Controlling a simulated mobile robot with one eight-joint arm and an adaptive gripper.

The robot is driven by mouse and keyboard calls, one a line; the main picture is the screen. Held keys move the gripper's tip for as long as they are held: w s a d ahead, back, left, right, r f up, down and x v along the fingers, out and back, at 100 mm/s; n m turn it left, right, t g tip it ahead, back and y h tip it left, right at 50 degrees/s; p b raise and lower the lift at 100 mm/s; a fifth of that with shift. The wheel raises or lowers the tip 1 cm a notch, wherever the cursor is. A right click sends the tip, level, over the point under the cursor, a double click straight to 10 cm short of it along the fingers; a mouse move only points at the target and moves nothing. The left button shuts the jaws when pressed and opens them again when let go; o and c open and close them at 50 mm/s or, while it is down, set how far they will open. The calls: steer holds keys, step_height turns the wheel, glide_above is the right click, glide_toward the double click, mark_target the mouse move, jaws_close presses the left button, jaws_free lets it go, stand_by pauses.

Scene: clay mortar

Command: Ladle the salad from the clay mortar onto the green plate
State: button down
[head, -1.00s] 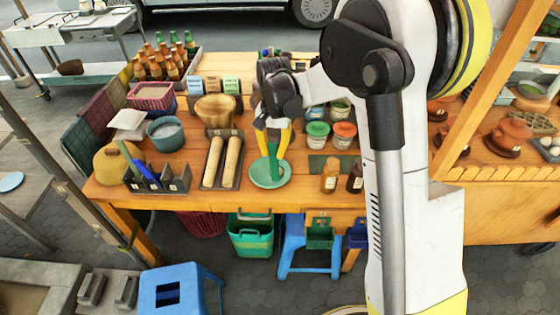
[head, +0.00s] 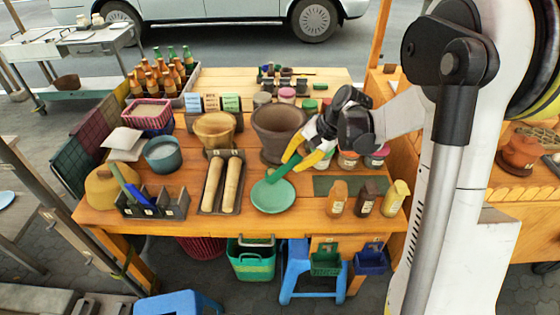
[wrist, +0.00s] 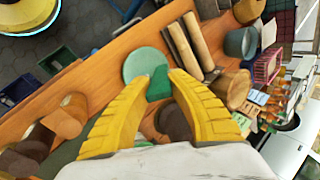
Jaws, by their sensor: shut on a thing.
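The clay mortar (head: 279,128) is a dark brown, wide-mouthed pot on the wooden table behind the green plate; I cannot make out any salad in it. The round green plate (head: 272,197) lies near the table's front edge and looks bare. It also shows in the wrist view (wrist: 143,66). My gripper (head: 292,165), with yellow fingers, is shut on a green ladle (head: 281,172). The ladle slants down and left, its lower end over or at the plate's back edge; I cannot tell if they touch. In the wrist view the ladle (wrist: 158,84) sits between the fingertips, overlapping the plate.
Two rolling pins (head: 223,185) on a tray lie left of the plate. A wooden bowl (head: 215,129) stands left of the mortar. Sauce bottles (head: 366,198) stand right of the plate, by a dark green mat (head: 350,186). A bottle crate (head: 185,88) is at the back left.

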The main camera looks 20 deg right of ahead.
steer(key=s+d+f+t+y+b, duration=0.3)
steer(key=f+b, duration=0.5)
steer(key=b, duration=0.6)
steer(key=d+t+y, duration=0.1)
steer(key=d+y, duration=0.1)
steer(key=y, duration=0.1)
steer(key=shift+s+d+b, duration=0.3)
steer(key=shift+d+b, duration=0.05)
